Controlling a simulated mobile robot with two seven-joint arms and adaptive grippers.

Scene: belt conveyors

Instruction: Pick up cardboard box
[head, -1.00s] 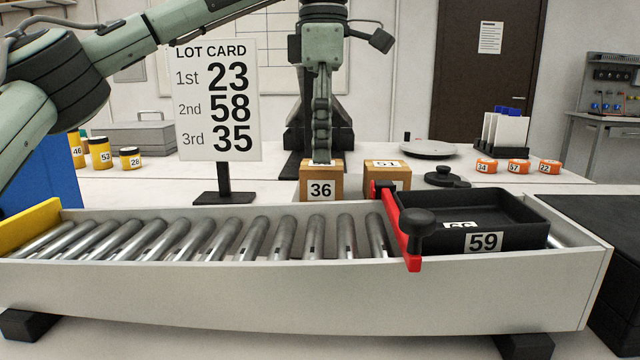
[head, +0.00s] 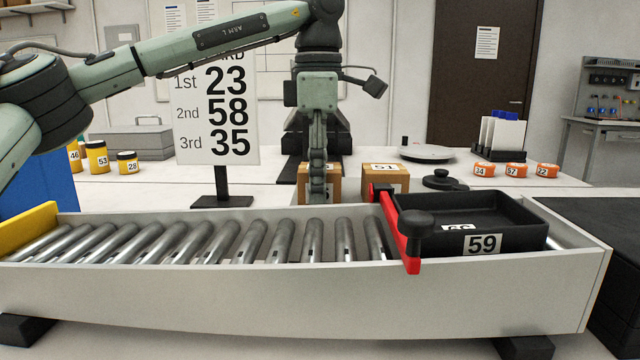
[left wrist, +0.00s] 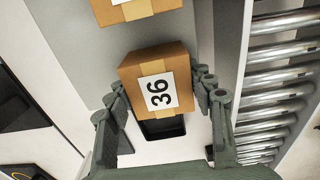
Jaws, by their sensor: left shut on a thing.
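The cardboard box labelled 36 (left wrist: 155,90) is brown with a paler tape strip. In the left wrist view it sits between the two fingers of my left gripper (left wrist: 163,88), which is shut on its sides. In the head view this box (head: 303,184) is on the white bench behind the conveyor, and my left gripper (head: 318,192) comes down in front of it, hiding most of its label. A second cardboard box labelled 51 (head: 386,182) stands just to its right, apart from it; it also shows at the top of the left wrist view (left wrist: 138,8). My right gripper is not in view.
The roller conveyor (head: 200,285) runs along the front. A red stop bar (head: 402,232) crosses it, beside a black tray labelled 59 (head: 530,232). A lot card (head: 217,120) on a stand is left of the gripper. Yellow jars and orange containers stand farther off.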

